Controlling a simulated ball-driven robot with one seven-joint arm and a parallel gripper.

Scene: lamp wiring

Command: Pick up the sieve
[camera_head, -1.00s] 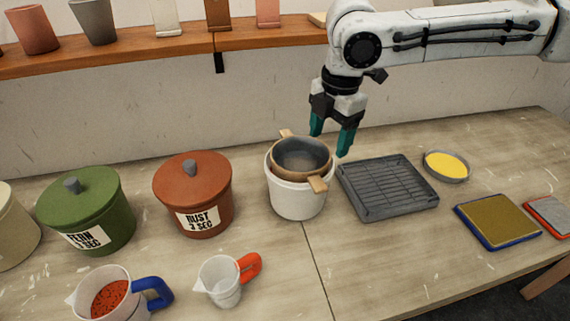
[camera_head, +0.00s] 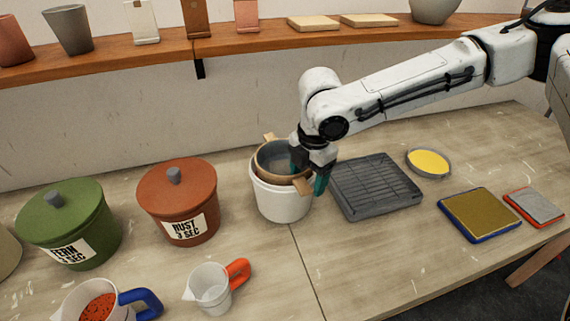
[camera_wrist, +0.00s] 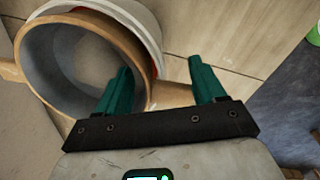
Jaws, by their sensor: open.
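The sieve (camera_head: 271,160) is a round wooden-rimmed bowl with a grey inside and two short wooden handles. It rests in the mouth of a white pot (camera_head: 281,206). In the wrist view the sieve (camera_wrist: 45,75) fills the left side. My gripper (camera_head: 308,174) is open and lowered at the sieve's right side. In the wrist view its teal fingers (camera_wrist: 162,82) appear on either side of the near handle (camera_wrist: 172,96), the left one overlapping the sieve's rim. Whether either finger touches the sieve cannot be told.
A grey rack tray (camera_head: 377,186) stands just right of the pot, with a yellow-filled dish (camera_head: 429,162) beyond. A rust lidded jar (camera_head: 178,203) and green jar (camera_head: 68,224) stand left. A measuring cup (camera_head: 211,288) is in front. A wooden shelf (camera_head: 110,50) runs behind.

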